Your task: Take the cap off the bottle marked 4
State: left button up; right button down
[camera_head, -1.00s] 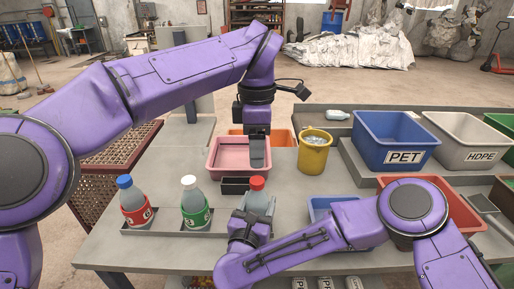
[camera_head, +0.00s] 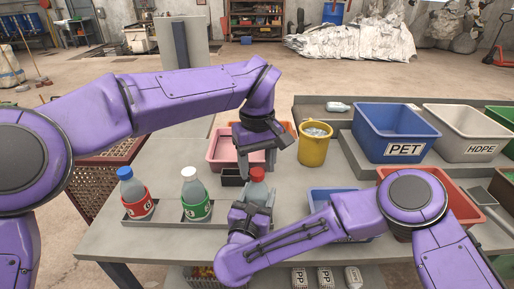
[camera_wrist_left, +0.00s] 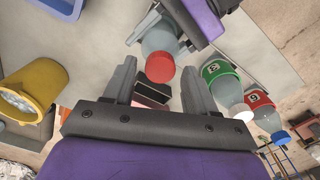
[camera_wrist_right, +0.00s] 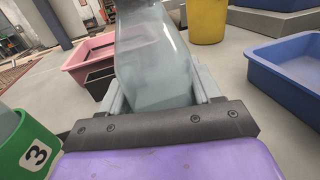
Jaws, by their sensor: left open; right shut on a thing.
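A clear bottle with a red cap (camera_head: 257,174) stands upright in my right gripper (camera_head: 250,205). Its number does not show in any view. In the right wrist view my right fingers are shut on the bottle's body (camera_wrist_right: 155,75). My left gripper (camera_head: 257,164) is open just above the red cap, with a finger to each side. In the left wrist view the red cap (camera_wrist_left: 160,68) lies between the line of the two fingers; whether they touch it cannot be told.
A red-labelled bottle with a blue cap (camera_head: 135,195) and a green-labelled bottle marked 3 with a white cap (camera_head: 195,192) stand in a grey holder at left. A pink tray (camera_head: 222,150), yellow bucket (camera_head: 314,148) and blue tray (camera_wrist_right: 285,75) stand close by.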

pick_arm(q)
jog(key=shift+f, duration=0.45)
grip_shut()
